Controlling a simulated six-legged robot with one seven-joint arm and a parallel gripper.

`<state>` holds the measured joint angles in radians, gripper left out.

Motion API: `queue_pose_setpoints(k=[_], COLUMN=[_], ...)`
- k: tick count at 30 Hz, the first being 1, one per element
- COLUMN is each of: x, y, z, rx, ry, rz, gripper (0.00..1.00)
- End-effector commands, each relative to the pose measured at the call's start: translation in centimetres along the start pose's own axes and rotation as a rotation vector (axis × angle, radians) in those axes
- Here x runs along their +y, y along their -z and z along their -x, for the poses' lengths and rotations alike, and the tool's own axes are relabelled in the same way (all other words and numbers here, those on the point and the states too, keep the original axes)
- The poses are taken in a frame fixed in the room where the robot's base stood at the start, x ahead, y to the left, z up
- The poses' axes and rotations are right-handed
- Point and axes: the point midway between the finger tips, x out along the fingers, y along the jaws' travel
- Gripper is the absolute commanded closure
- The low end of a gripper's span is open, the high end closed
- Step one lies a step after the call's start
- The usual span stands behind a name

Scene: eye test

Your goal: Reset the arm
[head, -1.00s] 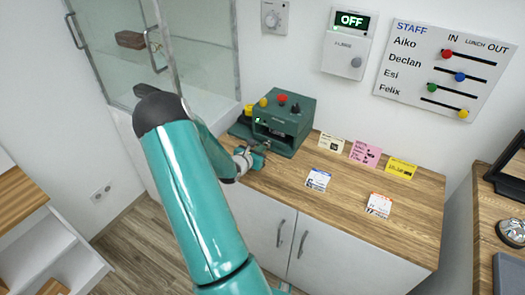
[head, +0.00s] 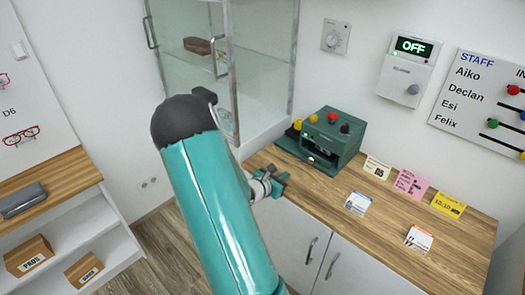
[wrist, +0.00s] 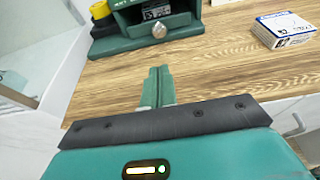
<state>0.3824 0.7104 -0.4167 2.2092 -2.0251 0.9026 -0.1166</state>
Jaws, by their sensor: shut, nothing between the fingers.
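My gripper (head: 280,183) is at the end of my teal arm, beside the front left edge of the wooden counter (head: 310,195) in the head view. In the wrist view my gripper (wrist: 160,82) has its two green fingers pressed together with nothing between them. They point over the wood toward the green machine (wrist: 145,35) and are apart from it. My teal arm hides part of the cabinet and floor in the head view.
The green machine (head: 330,138) with coloured knobs stands on the counter behind my gripper. A glass cabinet (head: 262,75) stands at the back. A shelf unit (head: 60,215) is at the left.

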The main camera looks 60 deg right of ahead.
Motion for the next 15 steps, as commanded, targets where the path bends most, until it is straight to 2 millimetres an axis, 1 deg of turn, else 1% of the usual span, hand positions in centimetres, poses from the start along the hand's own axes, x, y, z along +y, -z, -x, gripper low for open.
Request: queue_pose_setpoints(k=[7,10,13,14,15], x=[-0.1,0.0,0.4,0.5,0.7], y=[0.0,-0.5,-1.8,-2.2,-2.9], z=[0.1,0.7,2.5,3.3,4.5], rx=[0.000,0.004,0.017,0.025,0.039], ry=[0.001,0.006,0.026,0.036,0.049], rz=[-0.001,-0.033,-0.130,-0.171,-0.233], gripper=[1.00,1.00,1.00,1.00,1.00])
